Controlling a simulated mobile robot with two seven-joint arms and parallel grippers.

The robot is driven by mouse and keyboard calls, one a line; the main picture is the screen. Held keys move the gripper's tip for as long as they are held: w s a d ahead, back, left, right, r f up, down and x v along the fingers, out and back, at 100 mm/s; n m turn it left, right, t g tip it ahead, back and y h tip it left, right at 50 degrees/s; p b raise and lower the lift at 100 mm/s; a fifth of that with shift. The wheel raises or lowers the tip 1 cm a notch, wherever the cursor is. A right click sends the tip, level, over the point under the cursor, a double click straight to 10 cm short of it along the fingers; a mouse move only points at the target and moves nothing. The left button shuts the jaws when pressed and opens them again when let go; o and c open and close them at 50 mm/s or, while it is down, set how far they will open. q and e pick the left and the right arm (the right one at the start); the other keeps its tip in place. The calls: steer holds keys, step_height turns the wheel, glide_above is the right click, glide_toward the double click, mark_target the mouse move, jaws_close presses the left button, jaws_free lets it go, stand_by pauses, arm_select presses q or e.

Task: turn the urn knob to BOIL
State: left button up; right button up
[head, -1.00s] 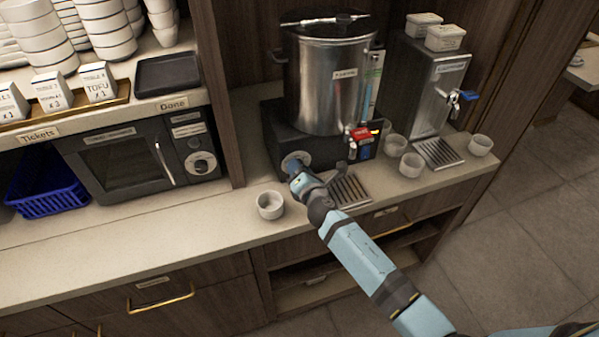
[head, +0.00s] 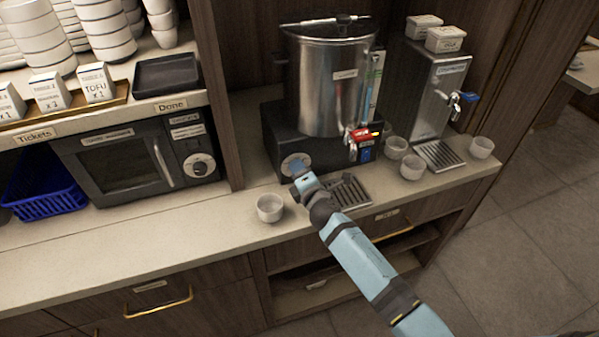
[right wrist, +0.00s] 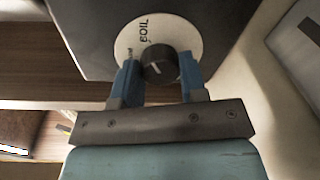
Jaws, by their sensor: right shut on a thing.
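The steel urn (head: 330,85) stands on a black base (head: 270,130) on the counter. Its knob dial (head: 292,160) is on the front left of the base. In the right wrist view, the round dark knob (right wrist: 160,65) sits on a white dial plate (right wrist: 128,42). The word BOIL shows on the plate, above and left of the knob. My right gripper (right wrist: 158,67) is shut on the knob, with a blue finger on each side. In the head view, my right gripper (head: 297,170) is at the dial and partly covers it. My left gripper is out of view.
A cup (head: 270,208) stands on the counter left of my right arm. A drip tray (head: 350,192) lies under the urn's red-handled tap (head: 362,134). Several cups and a steel dispenser (head: 440,95) are to the right. A microwave (head: 130,160) is at left.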

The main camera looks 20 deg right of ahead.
steer(key=o, duration=0.9)
steer(key=s, duration=0.9)
steer(key=s+d+r+b, duration=0.1)
steer(key=s, duration=0.3)
steer(key=shift+s, duration=0.4)
